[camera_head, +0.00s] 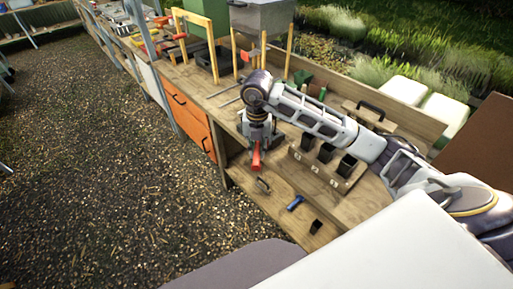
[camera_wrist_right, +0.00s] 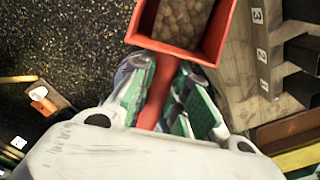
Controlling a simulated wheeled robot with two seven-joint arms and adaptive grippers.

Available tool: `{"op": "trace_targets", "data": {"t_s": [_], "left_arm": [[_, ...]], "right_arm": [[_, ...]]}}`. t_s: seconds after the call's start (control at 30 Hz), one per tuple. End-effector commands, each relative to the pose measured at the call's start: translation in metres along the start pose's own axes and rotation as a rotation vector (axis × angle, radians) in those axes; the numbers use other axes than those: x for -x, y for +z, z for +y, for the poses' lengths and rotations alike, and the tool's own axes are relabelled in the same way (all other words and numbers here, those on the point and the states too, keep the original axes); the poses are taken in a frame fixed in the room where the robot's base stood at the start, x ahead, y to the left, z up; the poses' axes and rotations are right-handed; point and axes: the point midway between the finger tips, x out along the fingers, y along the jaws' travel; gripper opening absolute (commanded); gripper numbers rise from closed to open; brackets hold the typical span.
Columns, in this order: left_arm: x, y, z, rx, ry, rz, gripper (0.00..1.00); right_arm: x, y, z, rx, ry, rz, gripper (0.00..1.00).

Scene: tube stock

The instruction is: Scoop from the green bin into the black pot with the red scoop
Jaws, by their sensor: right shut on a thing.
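My right gripper (camera_head: 258,140) is shut on the handle of the red scoop (camera_head: 256,160) beside the front edge of the wooden bench. In the wrist view the red scoop (camera_wrist_right: 182,50) holds brown granules, and its handle runs between the green-padded fingers of the right gripper (camera_wrist_right: 165,105). Three black pots (camera_head: 326,152) stand in a numbered wooden rack to the right of the scoop; the scoop is apart from them. A large green box (camera_head: 190,14) stands at the back; I cannot tell whether it is the green bin. My left gripper is out of view.
The wooden rack (camera_wrist_right: 245,60) is close on the right in the wrist view. A lower shelf holds a blue tool (camera_head: 295,203) and a small black item (camera_head: 316,227). Wooden posts and a grey bin (camera_head: 262,17) stand farther back. Gravel floor is open at left.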

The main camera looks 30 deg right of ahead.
Motion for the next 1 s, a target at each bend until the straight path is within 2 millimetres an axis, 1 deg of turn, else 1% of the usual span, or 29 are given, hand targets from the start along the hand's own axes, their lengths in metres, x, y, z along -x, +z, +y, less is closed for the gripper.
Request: {"op": "trace_targets", "data": {"t_s": [0.6,0.8,1.0], "left_arm": [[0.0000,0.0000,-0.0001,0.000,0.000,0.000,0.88],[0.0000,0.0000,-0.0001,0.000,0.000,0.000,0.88],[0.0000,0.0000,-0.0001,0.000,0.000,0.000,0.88]], "right_arm": [[0.0001,-0.0008,-0.0036,-0.505,-0.001,0.001,0.00],[0.0002,-0.0008,-0.0037,-0.618,-0.001,0.001,0.00],[0.0002,-0.0008,-0.0037,-0.688,-0.001,0.001,0.00]]}}
